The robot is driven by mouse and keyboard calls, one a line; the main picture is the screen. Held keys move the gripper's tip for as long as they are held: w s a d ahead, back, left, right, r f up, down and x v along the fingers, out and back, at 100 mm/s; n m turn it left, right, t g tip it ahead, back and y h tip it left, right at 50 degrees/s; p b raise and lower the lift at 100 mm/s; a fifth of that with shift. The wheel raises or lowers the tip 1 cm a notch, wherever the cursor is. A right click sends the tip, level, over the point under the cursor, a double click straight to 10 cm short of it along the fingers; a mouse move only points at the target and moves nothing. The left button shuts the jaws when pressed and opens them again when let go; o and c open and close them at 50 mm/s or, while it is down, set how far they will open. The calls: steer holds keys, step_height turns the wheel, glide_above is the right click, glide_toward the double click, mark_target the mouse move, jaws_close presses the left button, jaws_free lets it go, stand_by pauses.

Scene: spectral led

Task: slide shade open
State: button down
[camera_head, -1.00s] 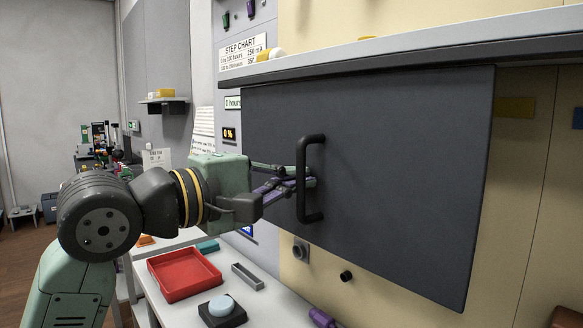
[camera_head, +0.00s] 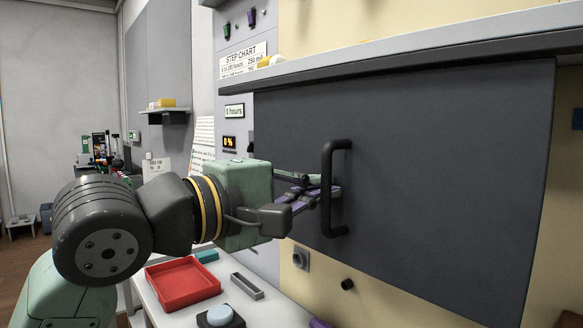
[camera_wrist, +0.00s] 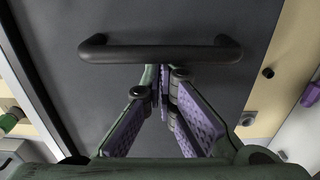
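The shade is a dark grey flat panel (camera_head: 440,170) on the cream wall in the head view. It also fills the middle of the wrist view (camera_wrist: 50,60). A black bar handle (camera_head: 327,215) stands upright near its left edge, and lies crosswise in the wrist view (camera_wrist: 120,53). My gripper (camera_head: 326,191) is at the handle's middle, its green and purple fingers brought together. In the wrist view my gripper (camera_wrist: 162,72) has its tips together at the bar. The tips seem to reach behind the bar; their exact contact is hidden.
A light ledge (camera_head: 430,48) runs above the shade. Below are a grey knob (camera_head: 301,258) and a small black knob (camera_head: 347,285). A red tray (camera_head: 182,298), a grey slotted block (camera_head: 246,287) and a pale blue button (camera_head: 220,314) sit on the white bench. Cream wall shows right of the shade.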

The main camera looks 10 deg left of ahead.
mark_target(495, 219)
steer(key=shift+s+d+b, duration=0.35)
steer(key=shift+s+d, duration=0.65)
steer(key=shift+d, duration=0.25)
steer(key=shift+s+d+b, duration=0.3)
steer(key=shift+s+d, duration=0.65)
steer(key=shift+d, duration=0.35)
steer(key=shift+s+d+b, duration=0.35)
steer(key=shift+s+d, duration=0.65)
steer(key=shift+d, duration=0.25)
steer(key=shift+s+d+b, duration=0.25)
steer(key=shift+s+d, duration=0.8)
steer(key=shift+d, duration=0.25)
steer(key=shift+s+d+b, duration=0.25)
steer(key=shift+s+d, duration=0.75)
steer(key=shift+d, duration=0.35)
steer(key=shift+s+d+b, duration=0.25)
steer(key=shift+s+d, duration=0.8)
steer(key=shift+d, duration=0.25)
